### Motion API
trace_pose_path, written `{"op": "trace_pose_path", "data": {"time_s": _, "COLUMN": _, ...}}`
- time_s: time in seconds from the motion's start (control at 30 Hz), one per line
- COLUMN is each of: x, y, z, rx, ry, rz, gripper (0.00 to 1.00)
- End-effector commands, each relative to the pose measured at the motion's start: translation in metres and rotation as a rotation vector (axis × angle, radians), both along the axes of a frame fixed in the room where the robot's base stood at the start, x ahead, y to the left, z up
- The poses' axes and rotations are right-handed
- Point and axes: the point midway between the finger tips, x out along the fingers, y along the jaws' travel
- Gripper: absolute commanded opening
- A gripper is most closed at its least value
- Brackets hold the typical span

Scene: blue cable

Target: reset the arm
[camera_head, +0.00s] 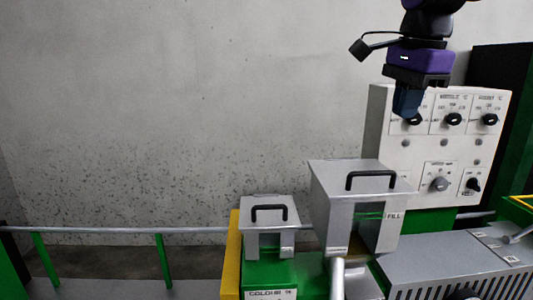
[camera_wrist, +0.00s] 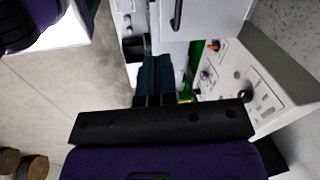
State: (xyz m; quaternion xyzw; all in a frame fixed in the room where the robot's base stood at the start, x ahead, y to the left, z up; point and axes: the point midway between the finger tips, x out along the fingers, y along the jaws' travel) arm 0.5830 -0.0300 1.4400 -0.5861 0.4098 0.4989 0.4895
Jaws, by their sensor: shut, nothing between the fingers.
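My gripper (camera_head: 407,100) hangs from the upper right of the head view, with its dark blue fingers pointing down. The fingers are shut with nothing between them. They overlap the upper left part of the white control panel (camera_head: 385,150) in the picture; I cannot tell how far apart they are in depth. In the wrist view my gripper (camera_wrist: 154,62) shows as closed dark blue fingers at the middle, and the control panel (camera_wrist: 238,72) is to their right. I see no blue cable in either view.
A larger grey box with a black handle (camera_head: 335,178) stands below and left of the panel, marked FILL. A smaller handled box (camera_head: 268,216) stands left of it. A grey slotted housing (camera_head: 440,276) is at lower right. A rail (camera_head: 110,230) runs along the left. The upper left is clear.

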Motion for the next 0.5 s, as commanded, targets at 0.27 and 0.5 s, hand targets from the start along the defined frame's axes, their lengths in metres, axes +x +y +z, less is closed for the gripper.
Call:
{"op": "trace_pose_path", "data": {"time_s": 0.27, "x": -0.066, "y": -0.017, "z": -0.039, "rx": -0.125, "ry": -0.114, "rz": 0.508, "gripper": 0.0}}
{"op": "trace_pose_path", "data": {"time_s": 0.5, "x": -0.117, "y": -0.03, "z": -0.082, "rx": -0.277, "ry": -0.201, "rz": 0.95, "gripper": 0.0}}
